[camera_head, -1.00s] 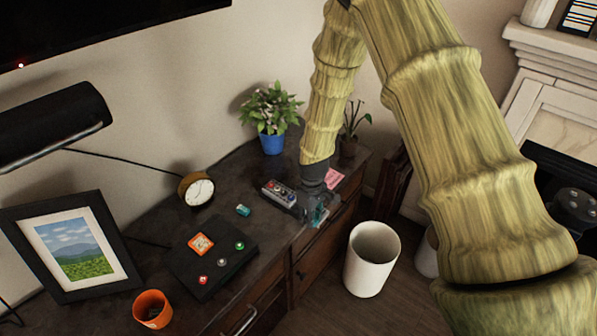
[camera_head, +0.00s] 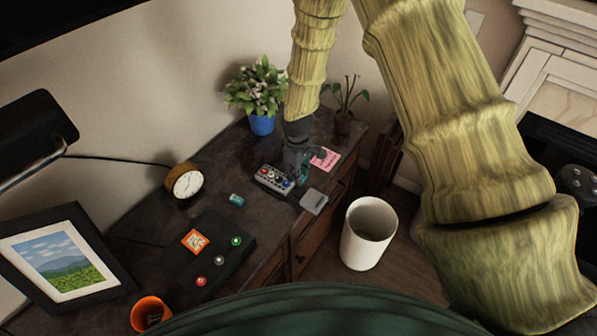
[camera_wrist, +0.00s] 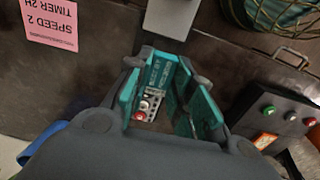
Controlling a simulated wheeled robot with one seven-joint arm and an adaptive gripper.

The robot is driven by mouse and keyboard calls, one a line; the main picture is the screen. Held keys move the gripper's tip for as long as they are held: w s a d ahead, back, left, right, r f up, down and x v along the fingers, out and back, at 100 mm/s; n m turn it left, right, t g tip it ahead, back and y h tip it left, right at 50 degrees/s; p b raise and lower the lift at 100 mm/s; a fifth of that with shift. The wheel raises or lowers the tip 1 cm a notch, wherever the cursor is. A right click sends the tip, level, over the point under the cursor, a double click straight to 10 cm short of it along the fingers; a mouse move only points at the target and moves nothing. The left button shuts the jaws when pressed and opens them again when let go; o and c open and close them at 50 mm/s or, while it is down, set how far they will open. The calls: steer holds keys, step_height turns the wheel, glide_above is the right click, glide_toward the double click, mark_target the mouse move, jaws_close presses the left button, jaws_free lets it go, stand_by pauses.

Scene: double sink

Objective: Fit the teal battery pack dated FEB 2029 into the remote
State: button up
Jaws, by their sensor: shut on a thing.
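The grey remote (camera_head: 268,179) lies on the dark desk with red, blue and white buttons. Part of it shows between my fingers in the wrist view (camera_wrist: 152,104). My gripper (camera_head: 302,176) is just beyond the remote's right end, pointing down. In the wrist view my gripper (camera_wrist: 168,108) is shut on a teal piece with printed lettering, apparently a battery pack (camera_wrist: 160,74). Its date is too small to read, and the teal fingers partly hide it. Contact with the remote cannot be told. Another teal pack (camera_head: 237,200) lies left of the remote.
A light grey cover-like piece (camera_head: 314,201) lies at the desk's front edge, right of the remote. A pink note (camera_head: 325,158) lies behind. A black button box (camera_head: 212,250), clock (camera_head: 185,181) and plant (camera_head: 257,92) stand around. A white bin (camera_head: 368,232) stands below the desk.

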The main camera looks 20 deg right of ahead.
mark_target(298, 194)
steer(key=shift+w+f, duration=0.35)
steer(key=shift+f, duration=0.3)
steer(key=shift+s+d+f+b, duration=0.1)
steer(key=shift+s+f+b, duration=0.2)
steer(key=shift+b, duration=0.2)
steer(key=shift+f, duration=0.3)
steer(key=shift+w+f+b, duration=0.15)
steer(key=shift+f+b, duration=0.35)
steer(key=shift+f, duration=0.3)
steer(key=shift+f+b, duration=0.55)
steer(key=shift+f, duration=0.45)
steer(key=shift+f+b, duration=0.65)
steer(key=shift+f, duration=0.7)
steer(key=o, duration=1.1)
steer(key=shift+c, duration=0.2)
step_height(298, 194, up, 12)
steer(key=shift+f, duration=0.1)
